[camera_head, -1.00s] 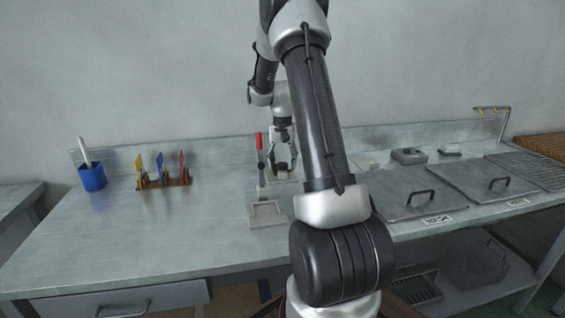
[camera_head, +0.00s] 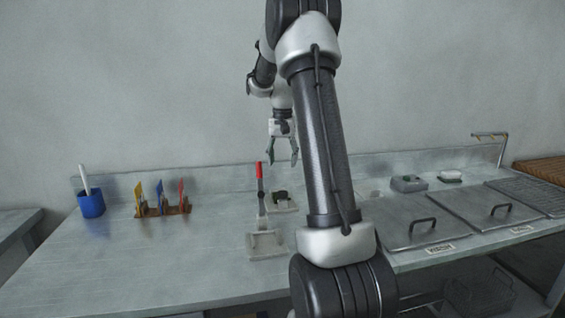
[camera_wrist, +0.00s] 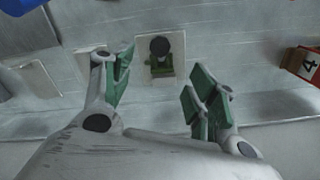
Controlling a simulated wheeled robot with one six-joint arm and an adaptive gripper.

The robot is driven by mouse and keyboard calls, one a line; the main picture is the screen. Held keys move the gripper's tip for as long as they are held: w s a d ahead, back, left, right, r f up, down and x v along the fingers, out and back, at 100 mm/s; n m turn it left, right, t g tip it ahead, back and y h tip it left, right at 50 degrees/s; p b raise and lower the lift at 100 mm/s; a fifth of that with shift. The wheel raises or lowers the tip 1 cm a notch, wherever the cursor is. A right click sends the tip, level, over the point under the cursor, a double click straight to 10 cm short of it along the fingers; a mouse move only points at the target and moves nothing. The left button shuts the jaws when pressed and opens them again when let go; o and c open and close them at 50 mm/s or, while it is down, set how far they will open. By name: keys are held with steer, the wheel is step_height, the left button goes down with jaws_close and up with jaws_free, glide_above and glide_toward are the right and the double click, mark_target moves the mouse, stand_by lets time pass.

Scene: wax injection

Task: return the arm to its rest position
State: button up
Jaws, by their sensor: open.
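My gripper (camera_head: 283,157) hangs above the back of the bench with its fingers spread and nothing between them. In the wrist view my gripper (camera_wrist: 157,95) shows two green-padded fingers, open and empty. Below it a small dark round part on a green piece (camera_wrist: 160,52) sits on a light square plate (camera_wrist: 178,42). In the head view this dark part (camera_head: 281,196) lies on its plate, apart from the fingers. My arm rises in front and covers part of the bench.
A red-handled toggle clamp (camera_head: 260,185) stands beside the plate. A blue cup (camera_head: 91,205) and a rack of coloured tools (camera_head: 163,210) stand left. A grey box (camera_head: 408,184) and lidded basins (camera_head: 410,220) are right. The bench's front left is clear.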

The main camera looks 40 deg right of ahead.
stand_by(0.4)
steer(key=s+a+r+n+t, duration=0.2)
steer(key=s+a+n, duration=0.3)
steer(key=s+a, duration=0.5)
steer(key=s+a+r+n+t, duration=0.2)
steer(key=s+a+r+n, duration=0.2)
steer(key=s+a, duration=0.6)
steer(key=s, duration=0.8)
steer(key=shift+a+r+n, duration=0.2)
steer(key=shift+n, duration=0.2)
